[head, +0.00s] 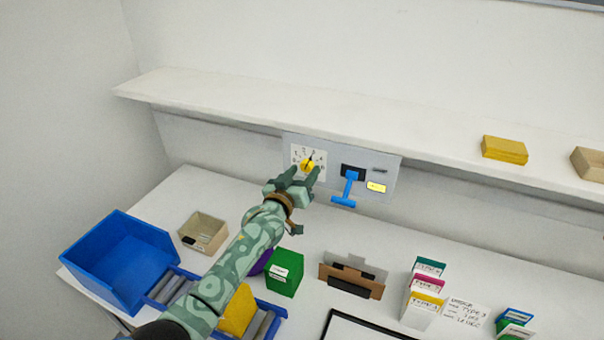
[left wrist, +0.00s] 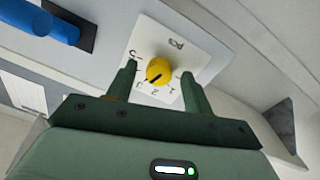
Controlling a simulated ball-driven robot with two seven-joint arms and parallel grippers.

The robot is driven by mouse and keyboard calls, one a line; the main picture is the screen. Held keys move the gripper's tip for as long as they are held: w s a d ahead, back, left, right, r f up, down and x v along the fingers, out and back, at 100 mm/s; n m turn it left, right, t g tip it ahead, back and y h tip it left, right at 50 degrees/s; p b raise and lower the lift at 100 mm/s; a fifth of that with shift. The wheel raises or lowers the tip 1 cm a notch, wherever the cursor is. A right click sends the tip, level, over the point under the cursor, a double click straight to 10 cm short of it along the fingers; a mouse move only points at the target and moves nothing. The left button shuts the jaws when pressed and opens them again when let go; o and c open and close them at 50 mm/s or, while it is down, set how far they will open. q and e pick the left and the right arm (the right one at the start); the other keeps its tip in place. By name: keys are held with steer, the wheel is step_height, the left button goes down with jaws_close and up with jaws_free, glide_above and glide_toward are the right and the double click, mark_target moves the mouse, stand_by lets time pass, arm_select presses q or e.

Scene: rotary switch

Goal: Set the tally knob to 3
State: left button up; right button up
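The tally knob (head: 307,165) is a yellow round knob on a white dial plate with marks around it, set on a grey wall panel under the shelf. In the left wrist view the knob (left wrist: 159,71) has a dark pointer line, and the dial plate (left wrist: 190,52) appears turned over. My left gripper (head: 302,176) is at the panel with its fingers apart. In the left wrist view the left gripper (left wrist: 160,85) has one finger on each side of the knob, with gaps between. My right gripper is not in view.
A blue lever (head: 347,187) projects from the panel right of the dial. A white shelf (head: 220,100) overhangs the panel. A blue bin (head: 115,262), a beige box (head: 203,233), a green box (head: 285,272) and card boxes (head: 425,295) stand on the white table.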

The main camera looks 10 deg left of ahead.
arm_select(q)
steer(key=shift+s, duration=0.1)
steer(key=shift+s+a, duration=0.1)
steer(key=shift+s, duration=0.2)
steer(key=p+v, duration=0.2)
steer(key=v, duration=1.3)
steer(key=shift+s, duration=0.3)
steer(key=shift+f, duration=0.1)
